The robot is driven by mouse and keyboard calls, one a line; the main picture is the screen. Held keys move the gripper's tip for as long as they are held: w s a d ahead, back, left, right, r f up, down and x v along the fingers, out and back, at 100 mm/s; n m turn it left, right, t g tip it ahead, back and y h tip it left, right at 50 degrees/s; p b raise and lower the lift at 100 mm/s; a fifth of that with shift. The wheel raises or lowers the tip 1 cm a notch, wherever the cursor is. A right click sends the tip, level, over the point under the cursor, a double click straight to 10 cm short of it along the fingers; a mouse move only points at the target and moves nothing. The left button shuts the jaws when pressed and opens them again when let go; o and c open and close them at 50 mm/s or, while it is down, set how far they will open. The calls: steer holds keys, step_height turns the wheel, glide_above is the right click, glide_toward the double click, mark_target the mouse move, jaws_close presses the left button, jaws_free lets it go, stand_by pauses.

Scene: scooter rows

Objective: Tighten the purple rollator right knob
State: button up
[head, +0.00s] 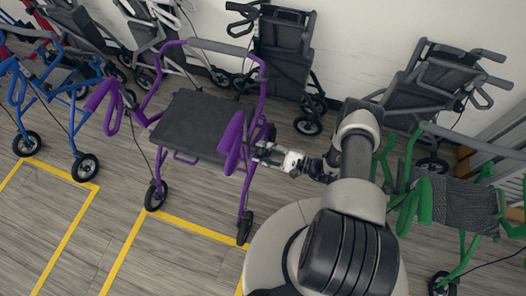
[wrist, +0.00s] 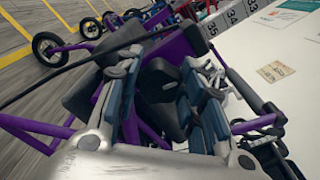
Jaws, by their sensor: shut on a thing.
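The purple rollator (head: 246,187) stands left of my arm in the head view, with a dark seat, purple handles and small black wheels. My gripper (head: 265,151) is at its right side, beside the right handle (head: 232,146). In the wrist view, my gripper (wrist: 165,88) has its blue-grey finger pads on both sides of a black knob (wrist: 163,103) on the purple frame (wrist: 178,55). It is shut on this knob. In the head view the knob is too small and hidden to make out.
A blue rollator (head: 72,117) stands to the left and a green rollator (head: 410,205) to the right. Black and grey rollators (head: 285,50) line the white wall behind. Yellow floor lines (head: 190,226) mark open floor in front.

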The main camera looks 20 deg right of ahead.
steer(key=shift+c, duration=1.4)
